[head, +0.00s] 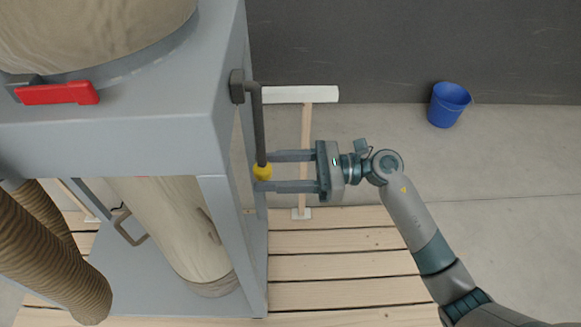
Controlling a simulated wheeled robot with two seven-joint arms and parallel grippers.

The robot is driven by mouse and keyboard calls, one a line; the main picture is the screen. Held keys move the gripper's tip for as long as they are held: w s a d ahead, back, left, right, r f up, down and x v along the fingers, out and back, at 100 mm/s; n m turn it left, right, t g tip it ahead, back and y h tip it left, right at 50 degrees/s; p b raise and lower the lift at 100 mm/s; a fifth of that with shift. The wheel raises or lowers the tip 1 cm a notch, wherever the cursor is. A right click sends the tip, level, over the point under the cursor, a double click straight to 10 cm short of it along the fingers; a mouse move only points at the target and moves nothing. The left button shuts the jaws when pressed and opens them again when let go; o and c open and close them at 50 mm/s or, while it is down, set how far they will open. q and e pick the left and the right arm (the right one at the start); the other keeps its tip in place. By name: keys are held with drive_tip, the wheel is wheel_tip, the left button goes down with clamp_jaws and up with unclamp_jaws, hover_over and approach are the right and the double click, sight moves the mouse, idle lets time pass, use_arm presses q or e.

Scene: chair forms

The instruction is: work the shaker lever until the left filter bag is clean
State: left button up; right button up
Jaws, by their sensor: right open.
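A large beige bag (90,30) bulges above the frame at the upper left, cut off by the picture edge. I cannot tell whether it is the left filter bag, nor how clean it is. My left gripper is not in view.
The grey frame (120,145) carries a red clamp handle (57,93). A lower beige bag (170,225) hangs inside it, beside brown ribbed hoses (45,255). A white-topped wooden stand (306,140) is behind my gripper. A blue bucket (448,105) stands on open floor.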

drive_tip(key=shift+a, duration=0.85)
drive_tip(key=c, duration=0.8)
drive_tip(key=shift+o, duration=0.2)
drive_tip(key=o, duration=0.4)
